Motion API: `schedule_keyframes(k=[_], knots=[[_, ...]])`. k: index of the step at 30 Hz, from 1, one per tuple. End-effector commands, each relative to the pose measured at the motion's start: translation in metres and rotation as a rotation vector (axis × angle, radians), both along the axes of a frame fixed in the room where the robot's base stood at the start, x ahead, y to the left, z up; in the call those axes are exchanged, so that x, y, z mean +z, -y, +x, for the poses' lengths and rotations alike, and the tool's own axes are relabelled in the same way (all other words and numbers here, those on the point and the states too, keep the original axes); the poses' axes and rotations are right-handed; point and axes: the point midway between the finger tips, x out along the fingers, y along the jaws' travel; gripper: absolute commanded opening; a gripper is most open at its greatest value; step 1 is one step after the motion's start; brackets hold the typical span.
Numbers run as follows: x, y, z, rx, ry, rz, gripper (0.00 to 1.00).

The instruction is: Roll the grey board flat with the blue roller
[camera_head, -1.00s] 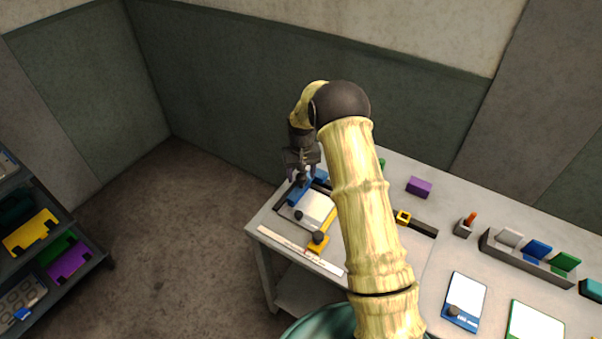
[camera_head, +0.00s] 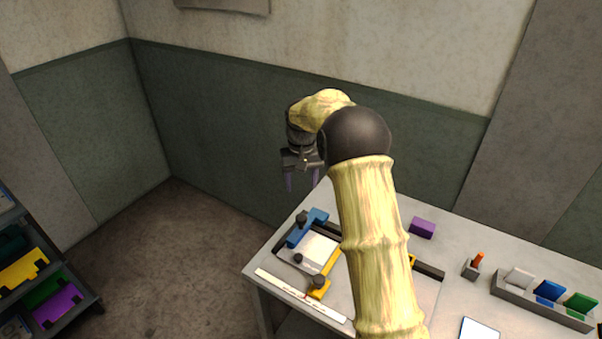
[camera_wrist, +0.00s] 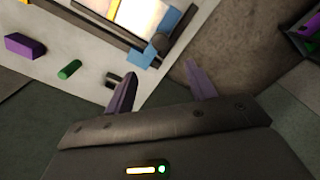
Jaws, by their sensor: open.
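A pale grey-white board (camera_head: 312,252) lies in a dark-railed frame on the table's left end. A blue bar-shaped piece (camera_head: 307,228) with a black knob lies across the board's far left side. I cannot tell whether this is the roller. The wrist view shows the blue piece (camera_wrist: 146,56) near the table edge and the bright board (camera_wrist: 140,12) beyond it. My gripper (camera_head: 302,182) hangs above and behind the blue piece, apart from it. Its purple fingers (camera_wrist: 160,85) are spread, with nothing between them.
A yellow piece (camera_head: 320,284) with a black knob is at the board's front right, behind a white strip (camera_head: 298,295). A purple block (camera_head: 422,228) stands farther right. A green cylinder (camera_wrist: 69,69) lies near the back edge. A compartment tray (camera_head: 540,300) is at right.

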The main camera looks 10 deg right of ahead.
Motion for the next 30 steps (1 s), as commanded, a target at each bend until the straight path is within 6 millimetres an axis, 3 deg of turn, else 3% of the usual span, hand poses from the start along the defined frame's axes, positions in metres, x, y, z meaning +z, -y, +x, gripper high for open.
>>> schedule_keyframes(k=[3,9,23,30], knots=[[0.021,0.000,0.001,0.000,0.003,0.000,0.55],[0.039,0.000,0.000,0.000,0.000,0.000,0.55],[0.040,0.000,-0.001,-0.001,0.000,0.000,0.55],[0.041,0.005,-0.020,-0.005,0.019,0.000,0.55]])
